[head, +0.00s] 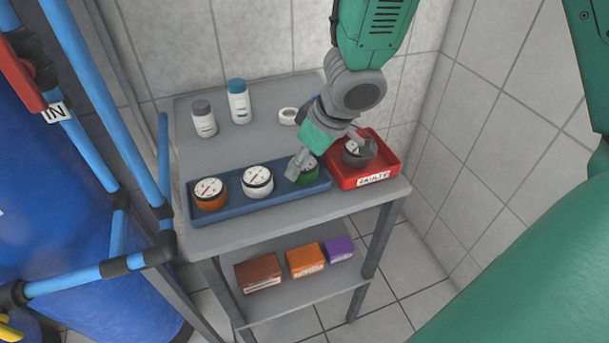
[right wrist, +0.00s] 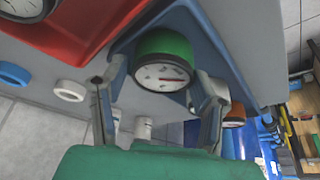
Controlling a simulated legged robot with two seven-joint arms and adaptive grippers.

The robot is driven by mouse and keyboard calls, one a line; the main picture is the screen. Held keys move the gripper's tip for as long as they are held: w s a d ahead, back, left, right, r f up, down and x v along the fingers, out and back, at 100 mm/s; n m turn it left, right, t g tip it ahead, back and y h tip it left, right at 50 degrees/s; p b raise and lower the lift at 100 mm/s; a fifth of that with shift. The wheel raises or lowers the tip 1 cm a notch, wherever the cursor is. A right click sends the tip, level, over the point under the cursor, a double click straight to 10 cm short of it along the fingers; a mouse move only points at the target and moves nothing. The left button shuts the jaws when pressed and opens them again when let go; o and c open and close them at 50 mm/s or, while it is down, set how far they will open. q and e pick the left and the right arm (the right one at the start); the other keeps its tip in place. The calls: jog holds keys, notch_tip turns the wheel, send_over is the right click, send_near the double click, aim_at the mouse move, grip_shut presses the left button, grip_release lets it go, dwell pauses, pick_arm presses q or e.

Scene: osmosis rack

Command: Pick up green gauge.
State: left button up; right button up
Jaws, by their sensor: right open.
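The green gauge (head: 309,174) stands at the right end of the blue tray (head: 263,207), partly hidden by my right gripper (head: 322,160) in the head view. In the right wrist view, the green gauge (right wrist: 165,62) shows its green body and white dial between the two spread fingers of my right gripper (right wrist: 163,85). The fingers are open, one on each side of the gauge; I cannot tell whether either touches it. An orange gauge (head: 209,194) and a white gauge (head: 257,181) stand in the same tray. My left gripper is not in view.
A red tray (head: 376,178) labelled FAULTY holds a dark gauge (head: 359,152) right beside the blue tray. Two bottles (head: 204,119) (head: 239,102) and a white ring (head: 288,116) stand behind. Boxes (head: 305,259) sit on the lower shelf. Blue pipes (head: 95,90) run at left.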

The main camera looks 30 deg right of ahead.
jog(key=shift+w+a+f, duration=0.1)
jog(key=shift+w+f, duration=0.05)
jog(key=shift+f, duration=0.45)
jog(key=shift+a+r, duration=0.15)
jog(key=shift+a, duration=0.2)
jog(key=shift+a+r, duration=0.1)
jog(key=shift+a, duration=0.05)
jog(key=c, duration=0.7)
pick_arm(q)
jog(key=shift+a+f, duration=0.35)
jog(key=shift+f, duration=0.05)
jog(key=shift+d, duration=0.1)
pick_arm(e)
jog(key=shift+d, duration=0.2)
